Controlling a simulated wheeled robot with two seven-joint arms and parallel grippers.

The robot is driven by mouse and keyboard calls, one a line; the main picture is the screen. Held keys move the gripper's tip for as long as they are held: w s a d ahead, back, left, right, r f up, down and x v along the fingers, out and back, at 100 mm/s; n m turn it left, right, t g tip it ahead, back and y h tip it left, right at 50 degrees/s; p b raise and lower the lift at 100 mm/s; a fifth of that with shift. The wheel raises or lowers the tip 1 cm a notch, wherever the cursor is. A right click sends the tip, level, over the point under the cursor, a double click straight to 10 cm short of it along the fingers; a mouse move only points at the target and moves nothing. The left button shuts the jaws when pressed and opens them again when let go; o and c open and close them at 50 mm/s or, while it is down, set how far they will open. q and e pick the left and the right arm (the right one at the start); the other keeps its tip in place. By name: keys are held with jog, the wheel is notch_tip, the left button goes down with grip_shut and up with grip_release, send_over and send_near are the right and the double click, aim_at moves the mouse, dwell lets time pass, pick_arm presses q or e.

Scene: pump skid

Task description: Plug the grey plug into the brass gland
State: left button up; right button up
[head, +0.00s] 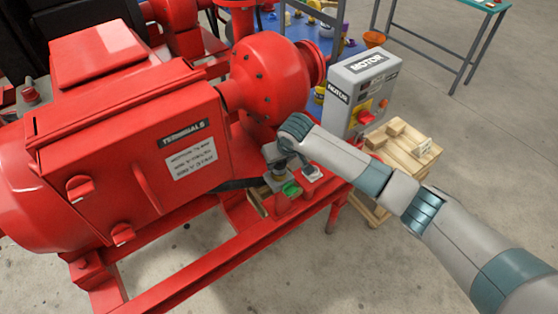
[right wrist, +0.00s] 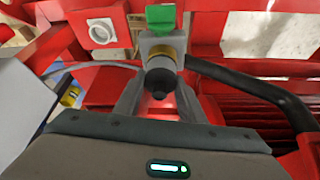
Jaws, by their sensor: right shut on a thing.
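My right gripper (head: 279,163) reaches down over the red skid in the head view. In the right wrist view its two fingers (right wrist: 161,80) are shut on a dark grey plug (right wrist: 160,84), whose rounded end faces the camera. The brass gland (right wrist: 163,51) shows as a brass ring right beyond the plug, in line with it. They look touching or very close; I cannot tell how deep the plug sits. A grey body with a green top (right wrist: 161,17) is beyond the ring; the green part (head: 291,189) also shows below the gripper in the head view. My left gripper is not in view.
A thick black cable (right wrist: 255,83) curves off right of the ring. A pale square fitting (right wrist: 101,31) sits on red metal to the left. The red motor (head: 130,150) is left of my arm; the grey MOTOR box (head: 345,88) and a wooden pallet (head: 405,150) stand behind.

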jog(key=o, duration=1.2)
jog(key=shift+o, duration=0.2)
jog(key=b+v, duration=0.3)
jog(key=v, duration=1.4)
jog(key=shift+r, duration=0.25)
jog(key=shift+s+f, duration=0.15)
